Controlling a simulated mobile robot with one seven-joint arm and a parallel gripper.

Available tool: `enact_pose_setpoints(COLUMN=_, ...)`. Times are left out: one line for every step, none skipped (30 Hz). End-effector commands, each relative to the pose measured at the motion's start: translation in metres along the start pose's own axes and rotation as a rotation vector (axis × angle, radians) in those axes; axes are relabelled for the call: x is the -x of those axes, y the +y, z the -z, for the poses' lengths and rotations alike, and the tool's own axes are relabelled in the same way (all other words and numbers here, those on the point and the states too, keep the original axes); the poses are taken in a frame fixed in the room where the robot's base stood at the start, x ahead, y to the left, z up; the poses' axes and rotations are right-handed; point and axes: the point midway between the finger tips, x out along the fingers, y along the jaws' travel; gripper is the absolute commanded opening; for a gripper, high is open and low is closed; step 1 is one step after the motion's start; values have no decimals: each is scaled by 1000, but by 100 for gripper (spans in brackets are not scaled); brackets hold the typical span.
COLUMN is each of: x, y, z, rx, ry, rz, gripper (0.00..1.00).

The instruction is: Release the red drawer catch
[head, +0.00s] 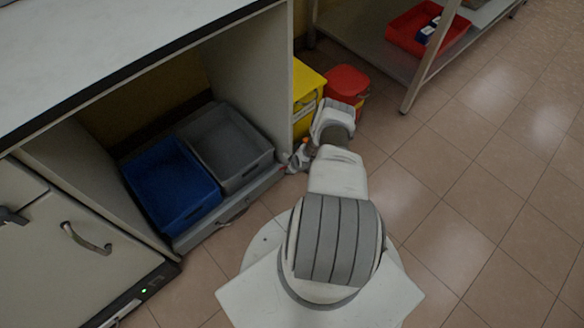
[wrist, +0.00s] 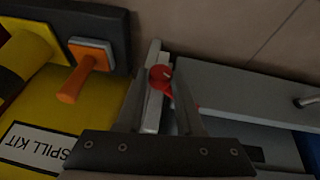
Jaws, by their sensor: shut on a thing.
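The red drawer catch (wrist: 159,76) shows in the wrist view as a round red knob with a short red lever, beside a pale upright strip at the end of the grey drawer (wrist: 245,92). My gripper (wrist: 166,80) is shut on the catch, one finger on each side of it. Part of the lever is hidden by the right finger. In the head view my gripper (head: 299,157) is low at the right end of the drawer (head: 225,216), next to the cabinet's side panel. The catch is too small to make out clearly there.
The drawer carries a blue bin (head: 168,187) and a grey bin (head: 228,145). A yellow spill kit box (wrist: 50,115) with an orange latch (wrist: 82,78) stands close beside my gripper. A red container (head: 347,84) is behind my arm. Open tiled floor lies right.

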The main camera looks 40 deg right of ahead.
Motion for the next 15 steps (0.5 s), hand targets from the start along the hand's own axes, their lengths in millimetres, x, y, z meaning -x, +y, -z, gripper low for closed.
enact_pose_setpoints(x=0, y=3, z=0, rx=-10, ry=3, rz=8, gripper=0)
enact_pose_setpoints(x=0, y=3, z=0, rx=-13, ry=3, rz=15, gripper=0)
enact_pose_setpoints(x=0, y=3, z=0, rx=-17, ry=4, rz=24, gripper=0)
enact_pose_setpoints(x=0, y=3, z=-1, rx=-18, ry=3, rz=31, gripper=0)
enact_pose_setpoints(x=0, y=2, z=-1, rx=-22, ry=3, rz=37, gripper=0)
enact_pose_setpoints(x=0, y=3, z=-1, rx=-24, ry=4, rz=44, gripper=0)
enact_pose_setpoints(x=0, y=3, z=-1, rx=-26, ry=4, rz=49, gripper=0)
enact_pose_setpoints(x=0, y=3, z=0, rx=-28, ry=4, rz=53, gripper=0)
enact_pose_setpoints(x=0, y=3, z=0, rx=-30, ry=4, rz=59, gripper=0)
enact_pose_setpoints(x=0, y=3, z=0, rx=-32, ry=4, rz=63, gripper=0)
enact_pose_setpoints(x=0, y=3, z=0, rx=-33, ry=5, rz=67, gripper=0)
enact_pose_setpoints(x=0, y=3, z=0, rx=-34, ry=4, rz=72, gripper=0)
enact_pose_setpoints(x=0, y=3, z=0, rx=-35, ry=4, rz=74, gripper=0)
enact_pose_setpoints(x=0, y=3, z=0, rx=-37, ry=5, rz=77, gripper=0)
enact_pose_setpoints(x=0, y=3, z=0, rx=-37, ry=5, rz=80, gripper=0)
